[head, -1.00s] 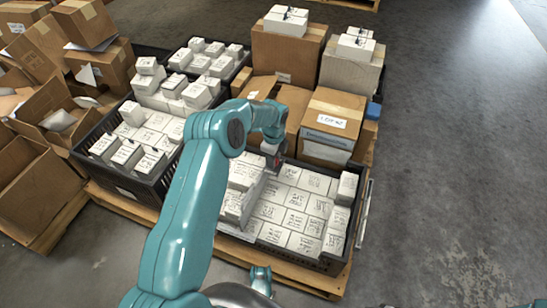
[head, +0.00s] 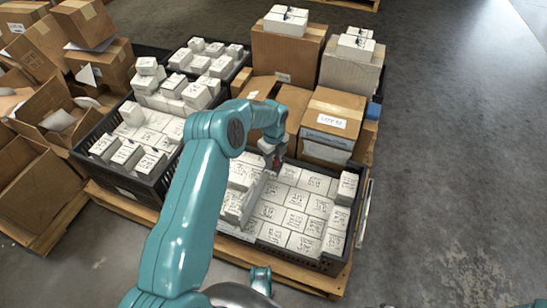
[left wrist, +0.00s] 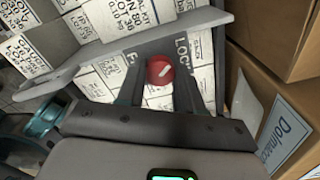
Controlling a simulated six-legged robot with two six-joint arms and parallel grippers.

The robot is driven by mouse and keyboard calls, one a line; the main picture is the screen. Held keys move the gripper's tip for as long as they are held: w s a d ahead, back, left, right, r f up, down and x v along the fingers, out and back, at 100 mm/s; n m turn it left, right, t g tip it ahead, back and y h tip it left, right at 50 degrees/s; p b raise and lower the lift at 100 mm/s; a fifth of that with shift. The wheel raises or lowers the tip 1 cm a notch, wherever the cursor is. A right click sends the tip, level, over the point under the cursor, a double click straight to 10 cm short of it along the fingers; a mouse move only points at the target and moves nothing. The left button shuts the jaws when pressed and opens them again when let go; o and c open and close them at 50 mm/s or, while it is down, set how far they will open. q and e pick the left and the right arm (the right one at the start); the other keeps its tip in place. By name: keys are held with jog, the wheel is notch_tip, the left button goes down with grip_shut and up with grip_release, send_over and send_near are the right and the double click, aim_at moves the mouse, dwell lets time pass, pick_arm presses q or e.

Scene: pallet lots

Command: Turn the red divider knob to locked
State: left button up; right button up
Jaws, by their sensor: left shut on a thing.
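The red knob (left wrist: 160,70) shows in the left wrist view, round with a slanting white mark on its face. It sits at a grey divider (left wrist: 118,50) that crosses the picture. Partly hidden lettering stands on both sides; "LOC" can be read on the right. My left gripper (left wrist: 159,88) is shut on the knob, one finger on each side. In the head view my left gripper (head: 272,160) is at the back of the front crate (head: 335,262), with a trace of red at its tip. Which position the mark points to, I cannot tell.
White labelled boxes (head: 295,220) fill much of the front crate. A brown carton (head: 331,112) stands close behind and right of the gripper. Another black crate (head: 150,190) of white boxes is at left. The concrete floor at right is clear.

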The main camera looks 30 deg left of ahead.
pick_arm(q)
jog(key=o, duration=1)
jog(key=shift+o, duration=0.2)
notch_tip(320, 180, up, 16)
jog(key=p, duration=0.6)
jog(key=shift+r, duration=0.2)
pick_arm(e)
notch_tip(320, 180, up, 6)
jog(key=s+a+g, duration=0.1)
jog(key=s, duration=0.1)
jog(key=shift+s, duration=0.25)
